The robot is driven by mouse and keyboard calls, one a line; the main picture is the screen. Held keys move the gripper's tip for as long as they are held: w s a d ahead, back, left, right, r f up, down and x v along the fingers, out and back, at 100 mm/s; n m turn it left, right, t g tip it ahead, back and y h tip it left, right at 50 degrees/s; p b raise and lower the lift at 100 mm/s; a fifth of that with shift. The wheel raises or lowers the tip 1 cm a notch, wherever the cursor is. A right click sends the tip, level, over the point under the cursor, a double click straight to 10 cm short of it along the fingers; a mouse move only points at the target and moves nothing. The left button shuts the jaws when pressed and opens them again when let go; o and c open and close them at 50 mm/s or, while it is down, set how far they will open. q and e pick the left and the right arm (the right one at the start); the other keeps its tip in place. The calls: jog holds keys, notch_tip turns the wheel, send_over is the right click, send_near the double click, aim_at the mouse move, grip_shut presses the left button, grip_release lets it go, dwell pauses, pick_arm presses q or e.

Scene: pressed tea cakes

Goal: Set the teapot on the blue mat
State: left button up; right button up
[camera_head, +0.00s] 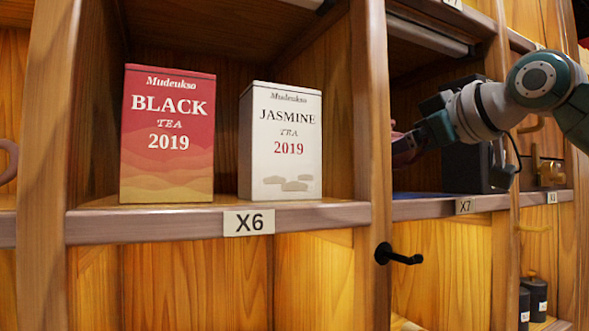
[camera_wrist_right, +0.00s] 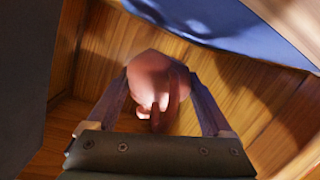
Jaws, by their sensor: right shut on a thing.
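In the right wrist view a pinkish-brown teapot (camera_wrist_right: 150,75) is between the two fingers of my right gripper (camera_wrist_right: 160,92), which is shut on it. A blue mat (camera_wrist_right: 225,22) shows at the top of that view, apart from the teapot in the picture. In the head view my right gripper (camera_head: 407,148) reaches into the compartment marked X7, partly hidden by the upright divider. A thin strip of the blue mat (camera_head: 415,195) shows on that shelf. The teapot is mostly hidden there. My left gripper is not in view.
A red black-tea tin (camera_head: 168,135) and a white jasmine-tea tin (camera_head: 285,142) stand in compartment X6. The wooden divider (camera_head: 372,110) separates X6 from X7. A dark box (camera_head: 468,165) stands at the right in X7. A black hook (camera_head: 400,258) sticks out below.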

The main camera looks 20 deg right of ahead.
aim_at(400, 169)
notch_tip(400, 169, down, 3)
jog(key=shift+f+p, duration=0.1)
jog(key=shift+p, duration=0.6)
jog(key=shift+f, duration=0.15)
jog(key=shift+f, duration=0.1)
jog(key=shift+f, duration=0.1)
jog(key=o, duration=1.2)
jog(key=shift+o, duration=0.2)
jog(key=b+v, duration=0.2)
jog(key=v, duration=1)
jog(key=shift+b, duration=0.35)
